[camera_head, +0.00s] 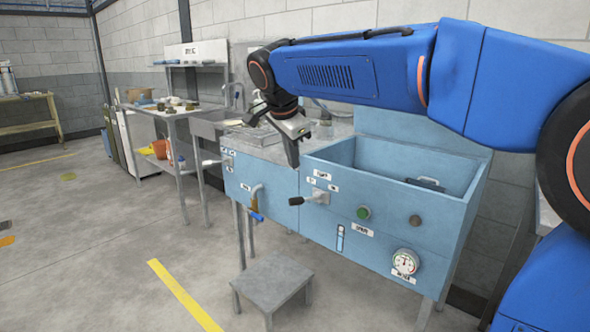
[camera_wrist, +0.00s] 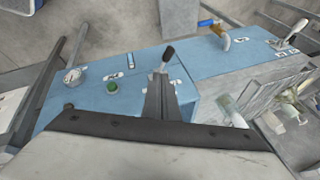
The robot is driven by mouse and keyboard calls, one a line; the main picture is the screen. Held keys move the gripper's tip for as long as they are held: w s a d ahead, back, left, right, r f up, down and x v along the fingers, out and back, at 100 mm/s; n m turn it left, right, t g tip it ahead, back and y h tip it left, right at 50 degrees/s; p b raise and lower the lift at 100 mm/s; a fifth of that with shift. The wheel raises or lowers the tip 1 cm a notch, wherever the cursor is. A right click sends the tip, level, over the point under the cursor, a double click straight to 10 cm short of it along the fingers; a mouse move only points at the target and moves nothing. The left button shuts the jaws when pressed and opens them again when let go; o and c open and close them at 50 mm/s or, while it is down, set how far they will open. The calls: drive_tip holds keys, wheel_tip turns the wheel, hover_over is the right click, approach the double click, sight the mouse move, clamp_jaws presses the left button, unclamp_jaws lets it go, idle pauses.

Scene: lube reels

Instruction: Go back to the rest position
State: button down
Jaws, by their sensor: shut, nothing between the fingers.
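My gripper (camera_head: 293,163) hangs from my blue arm over the front of the blue workbench unit (camera_head: 400,228), pointing down. It is shut and holds nothing. In the head view its dark fingertips are above and left of a black-handled lever (camera_head: 312,199) on the front panel. In the wrist view the dark fingers (camera_wrist: 161,98) point toward the same lever (camera_wrist: 168,54) and hide part of its base. I cannot tell the exact gap between them.
The panel carries a green button (camera_head: 364,212), a dark knob (camera_head: 415,221), a round gauge (camera_head: 405,262) and a tap with a blue handle (camera_head: 256,204). A grey step stool (camera_head: 272,284) stands before it. A cluttered side table (camera_head: 178,111) is at left. The left floor is open.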

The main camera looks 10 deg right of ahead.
drive_tip(key=s+d+f+n, duration=0.3)
drive_tip(key=s+d+f, duration=0.1)
drive_tip(key=s, duration=0.4)
drive_tip(key=s+d+f+n+y, duration=0.1)
drive_tip(key=s+d+f+n, duration=0.3)
drive_tip(key=s, duration=0.4)
drive_tip(key=s+d+f+n+y, duration=0.1)
drive_tip(key=s+d+f+n, duration=0.2)
drive_tip(key=s+f, duration=0.3)
drive_tip(key=shift+s+d, duration=0.7)
drive_tip(key=shift+s, duration=0.45)
drive_tip(key=c, duration=2.4)
unclamp_jaws()
drive_tip(key=s+f+n, duration=0.1)
drive_tip(key=s+f, duration=0.1)
drive_tip(key=s+f+n, duration=0.1)
drive_tip(key=s+f, duration=0.2)
drive_tip(key=s+d+f+n, duration=0.1)
drive_tip(key=s+f+n, duration=0.1)
drive_tip(key=f, duration=0.1)
drive_tip(key=shift+s+f+y, duration=0.15)
drive_tip(key=shift+s+y, duration=0.15)
drive_tip(key=shift+s, duration=0.1)
drive_tip(key=o, duration=0.6)
drive_tip(key=shift+s+f, duration=0.15)
drive_tip(key=shift+f, duration=0.1)
